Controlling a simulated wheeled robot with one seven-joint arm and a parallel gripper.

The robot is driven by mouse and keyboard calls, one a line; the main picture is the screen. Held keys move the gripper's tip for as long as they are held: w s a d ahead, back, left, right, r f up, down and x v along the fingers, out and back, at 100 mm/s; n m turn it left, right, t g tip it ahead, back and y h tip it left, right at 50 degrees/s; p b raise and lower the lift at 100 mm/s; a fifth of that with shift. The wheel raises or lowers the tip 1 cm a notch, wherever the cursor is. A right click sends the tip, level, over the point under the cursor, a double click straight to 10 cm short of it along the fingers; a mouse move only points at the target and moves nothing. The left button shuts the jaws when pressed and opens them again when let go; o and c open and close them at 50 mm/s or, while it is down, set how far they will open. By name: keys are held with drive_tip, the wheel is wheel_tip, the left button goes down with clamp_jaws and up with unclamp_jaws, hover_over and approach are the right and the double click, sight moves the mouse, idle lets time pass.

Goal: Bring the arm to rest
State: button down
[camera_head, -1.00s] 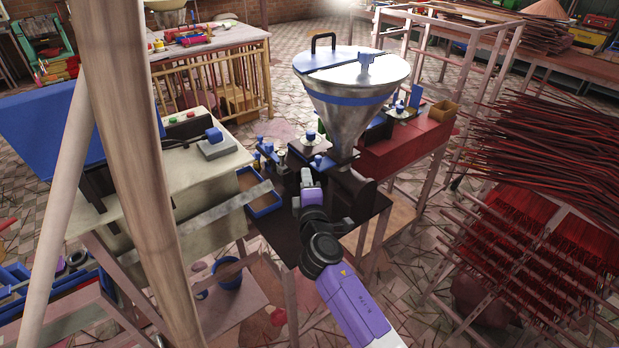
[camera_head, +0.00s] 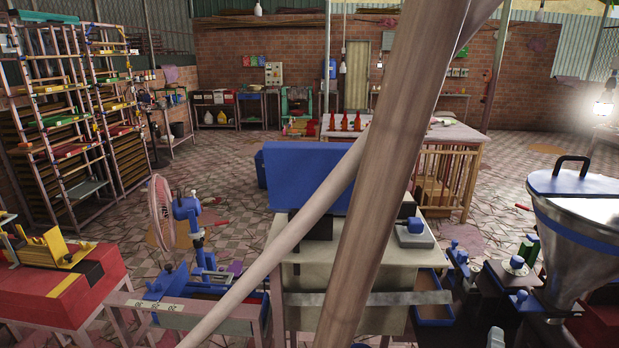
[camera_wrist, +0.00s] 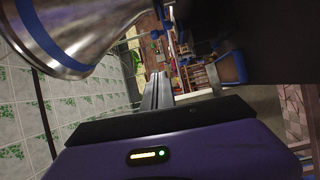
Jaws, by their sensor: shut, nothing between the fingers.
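My gripper (camera_wrist: 158,88) shows in the wrist view as grey fingers held together, with nothing between them, in front of the purple wrist housing. In the head view only a small grey tip (camera_head: 496,338) shows at the bottom edge, right of centre; the rest of my arm is out of frame. The steel hopper (camera_head: 580,235) of the extruder, with a blue band, stands to the right of that tip. It also fills the upper left of the wrist view (camera_wrist: 85,28), near the fingers. I cannot tell the exact gap.
A blue-and-cream machine (camera_head: 345,285) stands in the middle behind a wooden post (camera_head: 400,170) and a thinner slanted pole. A blue-edged tray (camera_head: 432,300) lies beside it. A fan (camera_head: 161,213) and a red bench (camera_head: 60,300) are left. Open tiled floor lies behind.

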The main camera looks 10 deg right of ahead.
drive_tip(key=s+a+m+t+y, duration=0.2)
drive_tip(key=s+a+y, duration=0.2)
drive_tip(key=a, duration=0.4)
drive_tip(key=s+a+m+t+y, duration=0.2)
drive_tip(key=s+a+y, duration=0.25)
drive_tip(key=a, duration=0.35)
drive_tip(key=s+a+m+g+y, duration=0.1)
drive_tip(key=s+a, duration=0.3)
drive_tip(key=s, duration=0.6)
drive_tip(key=s+a+m+g+y, duration=0.1)
drive_tip(key=s+a+m+y, duration=0.2)
drive_tip(key=s, duration=0.8)
drive_tip(key=shift+s+a+m, duration=0.25)
drive_tip(key=shift+a+m, duration=0.05)
drive_tip(key=shift+a, duration=0.35)
drive_tip(key=shift+f, duration=0.1)
